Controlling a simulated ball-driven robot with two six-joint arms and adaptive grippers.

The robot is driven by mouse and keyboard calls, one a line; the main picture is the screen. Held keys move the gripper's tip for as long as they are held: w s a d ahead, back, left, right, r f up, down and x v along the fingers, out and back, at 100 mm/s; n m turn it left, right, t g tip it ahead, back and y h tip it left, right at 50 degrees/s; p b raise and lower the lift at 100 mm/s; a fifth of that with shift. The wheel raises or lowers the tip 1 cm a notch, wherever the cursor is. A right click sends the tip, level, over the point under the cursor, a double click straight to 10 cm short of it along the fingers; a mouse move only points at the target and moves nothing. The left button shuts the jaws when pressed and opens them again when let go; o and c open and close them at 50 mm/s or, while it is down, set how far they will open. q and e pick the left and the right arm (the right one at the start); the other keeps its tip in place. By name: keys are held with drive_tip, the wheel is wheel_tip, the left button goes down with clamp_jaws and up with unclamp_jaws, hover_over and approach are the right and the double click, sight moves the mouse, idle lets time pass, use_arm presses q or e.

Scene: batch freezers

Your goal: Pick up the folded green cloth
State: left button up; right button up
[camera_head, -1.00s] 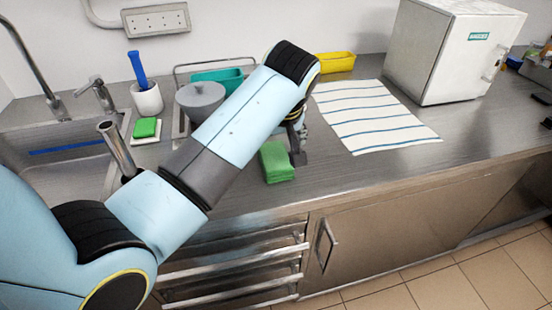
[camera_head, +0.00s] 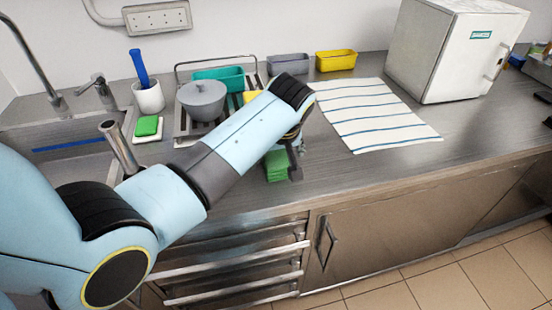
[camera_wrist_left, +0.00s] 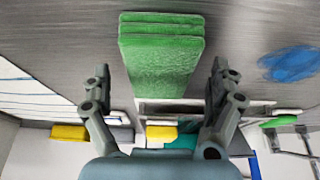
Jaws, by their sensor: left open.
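The folded green cloth (camera_head: 277,166) lies on the steel counter near its front edge, partly hidden behind my left gripper in the head view. In the left wrist view the folded green cloth (camera_wrist_left: 160,55) shows as a stack of layers, ahead of and between the two fingers. My left gripper (camera_head: 295,170) is low over the counter at the cloth. In the left wrist view the left gripper (camera_wrist_left: 160,80) is open, with one finger on each side of the cloth's line and a gap to each. My right gripper is not in view.
A striped towel (camera_head: 365,115) lies to the right, before a white box-shaped appliance (camera_head: 455,50). Behind my arm are a rack with a grey pot (camera_head: 202,100), a teal tub (camera_head: 220,78), a grey tub (camera_head: 288,64) and a yellow tub (camera_head: 336,60). A sink (camera_head: 60,150) is left.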

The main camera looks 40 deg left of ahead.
use_arm(q)
drive_tip(key=shift+f, duration=0.15)
drive_tip(key=shift+c, duration=0.4)
drive_tip(key=c, duration=1.2)
